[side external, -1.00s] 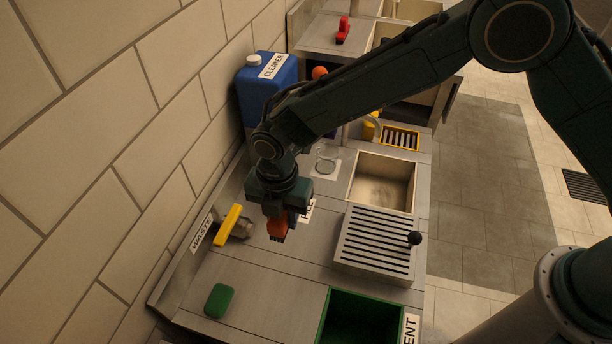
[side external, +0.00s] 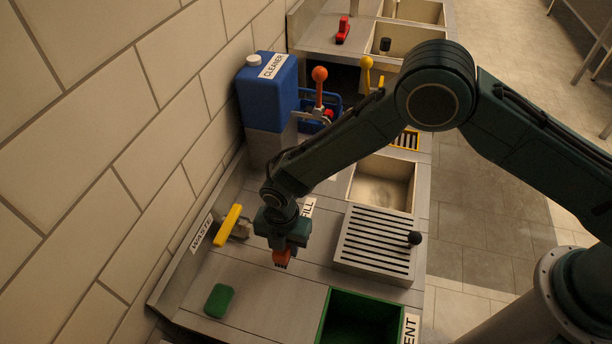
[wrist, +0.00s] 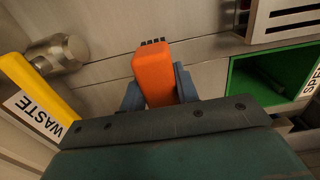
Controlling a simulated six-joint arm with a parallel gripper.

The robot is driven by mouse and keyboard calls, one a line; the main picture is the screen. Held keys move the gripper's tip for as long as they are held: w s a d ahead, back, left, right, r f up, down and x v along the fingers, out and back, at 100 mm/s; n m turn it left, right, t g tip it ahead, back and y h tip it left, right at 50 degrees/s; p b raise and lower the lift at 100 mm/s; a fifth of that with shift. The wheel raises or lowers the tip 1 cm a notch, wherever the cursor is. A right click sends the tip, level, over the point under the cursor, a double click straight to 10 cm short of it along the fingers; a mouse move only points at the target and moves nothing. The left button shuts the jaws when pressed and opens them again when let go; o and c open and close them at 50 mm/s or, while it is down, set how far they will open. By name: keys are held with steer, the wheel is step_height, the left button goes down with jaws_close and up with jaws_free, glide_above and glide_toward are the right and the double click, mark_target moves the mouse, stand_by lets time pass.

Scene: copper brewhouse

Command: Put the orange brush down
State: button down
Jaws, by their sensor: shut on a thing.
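The orange brush (side external: 282,257) is held in my gripper (side external: 283,247), with its dark bristles pointing down toward the steel counter (side external: 262,285). In the wrist view the orange brush (wrist: 154,72) sits between the two blue-grey fingers of my gripper (wrist: 160,90). Its bristles show at the far end. In the side view the bristles are close to the counter top; I cannot tell whether they touch it.
A yellow-handled waste valve (side external: 228,226) is to the left. A green sponge (side external: 219,300) lies in front, with a green bin (side external: 361,318) to its right. A slatted drain rack (side external: 376,245) stands right of my gripper. Bare counter lies between sponge and rack.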

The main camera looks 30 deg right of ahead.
steer(key=shift+f, duration=2.05)
steer(key=shift+f, duration=0.1)
steer(key=c, duration=1.1)
jaws_free()
steer(key=shift+o, duration=0.2)
step_height(320, 180, up, 12)
steer(key=shift+r, duration=0.1)
